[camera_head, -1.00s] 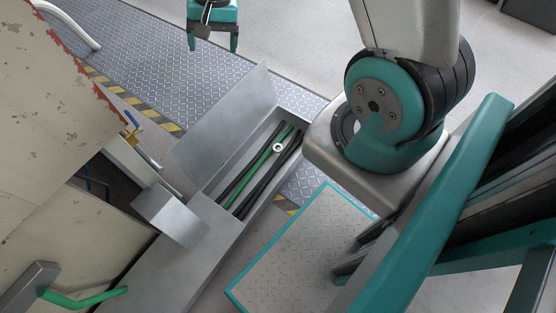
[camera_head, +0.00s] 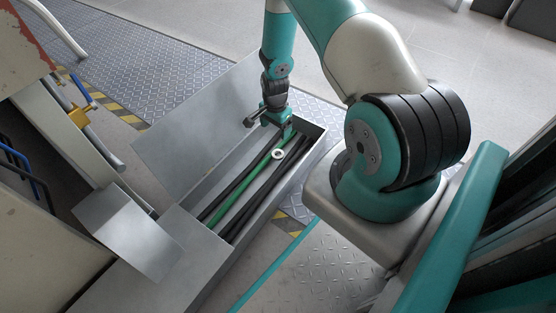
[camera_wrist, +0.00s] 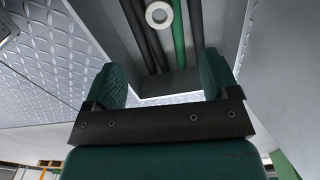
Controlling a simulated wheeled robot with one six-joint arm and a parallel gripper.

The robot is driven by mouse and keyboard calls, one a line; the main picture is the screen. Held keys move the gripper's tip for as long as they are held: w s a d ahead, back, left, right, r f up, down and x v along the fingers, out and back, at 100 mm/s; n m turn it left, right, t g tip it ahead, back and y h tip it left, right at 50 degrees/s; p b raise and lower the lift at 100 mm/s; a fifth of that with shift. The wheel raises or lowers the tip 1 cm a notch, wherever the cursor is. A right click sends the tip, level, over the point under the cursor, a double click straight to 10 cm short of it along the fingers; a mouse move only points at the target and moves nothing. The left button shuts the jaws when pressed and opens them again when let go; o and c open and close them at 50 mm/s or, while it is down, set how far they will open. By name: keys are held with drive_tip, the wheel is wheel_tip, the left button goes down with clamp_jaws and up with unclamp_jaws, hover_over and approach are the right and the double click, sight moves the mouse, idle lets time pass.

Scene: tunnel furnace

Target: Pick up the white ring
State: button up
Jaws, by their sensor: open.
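The white ring (camera_head: 278,154) lies on the black and green rods inside the open grey metal box (camera_head: 318,141), towards its far end. My gripper (camera_head: 285,131) is at the far end of the box, just beyond the ring, with a small gap showing between them. The far fingertip is partly hidden in the head view.
Black rods (camera_head: 264,192) and a green rod (camera_head: 238,193) run along the box. Its raised grey lid (camera_head: 195,125) stands on the left. A bent grey metal plate (camera_head: 128,232) is nearer. Patterned floor plates lie around the box.

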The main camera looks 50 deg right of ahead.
drive_tip(key=b, duration=0.5)
hover_over(277, 152)
drive_tip(key=a, duration=0.2)
drive_tip(key=f, duration=0.6)
drive_tip(key=s+f, duration=0.1)
drive_tip(key=f, duration=0.2)
drive_tip(key=shift+d, duration=0.2)
drive_tip(key=f+b, duration=0.4)
drive_tip(key=f, duration=0.1)
drive_tip(key=shift+s+d+f, duration=0.1)
drive_tip(key=shift+d, duration=0.1)
drive_tip(key=c, duration=1)
